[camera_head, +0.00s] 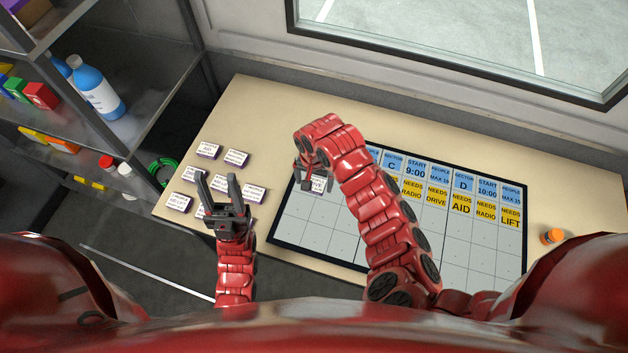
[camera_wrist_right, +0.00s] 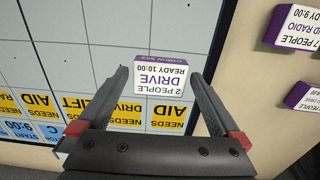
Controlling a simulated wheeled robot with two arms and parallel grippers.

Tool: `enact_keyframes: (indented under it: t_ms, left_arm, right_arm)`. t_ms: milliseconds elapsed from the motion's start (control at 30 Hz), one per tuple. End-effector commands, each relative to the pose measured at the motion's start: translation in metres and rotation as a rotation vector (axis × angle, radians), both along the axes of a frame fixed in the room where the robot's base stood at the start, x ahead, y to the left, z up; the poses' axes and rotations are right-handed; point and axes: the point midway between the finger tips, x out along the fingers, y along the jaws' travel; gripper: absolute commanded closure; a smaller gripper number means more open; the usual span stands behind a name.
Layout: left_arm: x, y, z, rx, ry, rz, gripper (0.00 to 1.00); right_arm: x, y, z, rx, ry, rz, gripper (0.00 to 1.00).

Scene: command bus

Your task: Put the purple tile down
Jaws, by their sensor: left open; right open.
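A white tile with a purple edge, reading "2 PEOPLE DRIVE READY 10:00" (camera_wrist_right: 160,80), lies on the gridded board near its end, beside the yellow labels. My right gripper (camera_wrist_right: 160,73) is open, with one finger on each side of this tile and a gap visible at the fingertips. In the head view my right gripper (camera_head: 314,170) is over the board's left part, and the tile (camera_head: 317,186) is partly hidden by it. My left gripper (camera_head: 218,180) is open and empty above the loose tiles on the table's left side.
The board (camera_head: 470,262) carries blue and yellow label cards along its far side; its lower cells are empty. Several similar tiles (camera_head: 236,157) lie left of it on the table (camera_head: 262,112). Shelves (camera_head: 120,55) with bottles are at the left.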

Motion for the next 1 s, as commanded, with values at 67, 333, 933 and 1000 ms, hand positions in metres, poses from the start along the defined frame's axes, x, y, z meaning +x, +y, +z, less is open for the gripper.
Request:
enact_keyframes:
  t_ms: [67,333,933,1000]
  left_arm:
    - [0.000,0.000,0.000,0.000,0.000,0.000,0.50]
    - [0.000,0.000,-0.010,0.000,0.000,0.000,0.50]
    - [0.000,0.000,0.017,0.000,0.000,0.000,0.50]
    - [0.000,0.000,0.017,0.000,0.000,0.000,0.50]
  right_arm:
    - [0.001,0.000,0.004,0.002,-0.002,0.000,0.00]
    - [0.003,0.001,0.050,0.004,-0.010,0.001,0.00]
    - [0.000,0.000,0.122,0.000,0.000,-0.001,0.00]
    - [0.001,0.000,0.122,0.002,-0.002,-0.001,0.00]
